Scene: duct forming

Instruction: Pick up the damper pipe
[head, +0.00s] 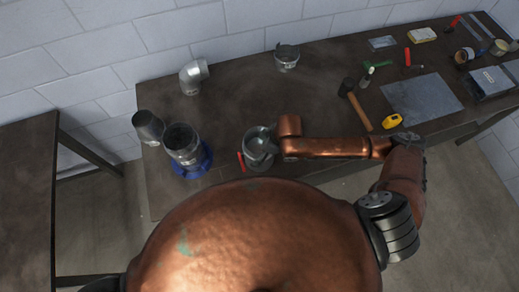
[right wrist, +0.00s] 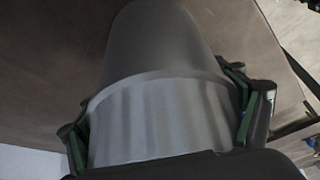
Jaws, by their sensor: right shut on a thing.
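The damper pipe (head: 253,135) is a short grey metal pipe, upright near the front edge of the dark table, with a small red piece beside its left side. My right gripper (head: 270,147) reaches it from the right and is shut on it. In the right wrist view the smooth grey wall of the damper pipe (right wrist: 165,115) with its raised ring fills the space between the green-padded fingers of my right gripper (right wrist: 165,105). Whether its lower end touches the table is hidden. My left gripper is out of view.
A pipe in a blue ring (head: 205,163) and a tilted pipe (head: 148,126) stand to the left. An elbow (head: 192,76) and a small collar (head: 286,57) sit behind. A mallet (head: 356,103), a yellow tape measure (head: 392,121) and a metal sheet (head: 422,98) lie to the right.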

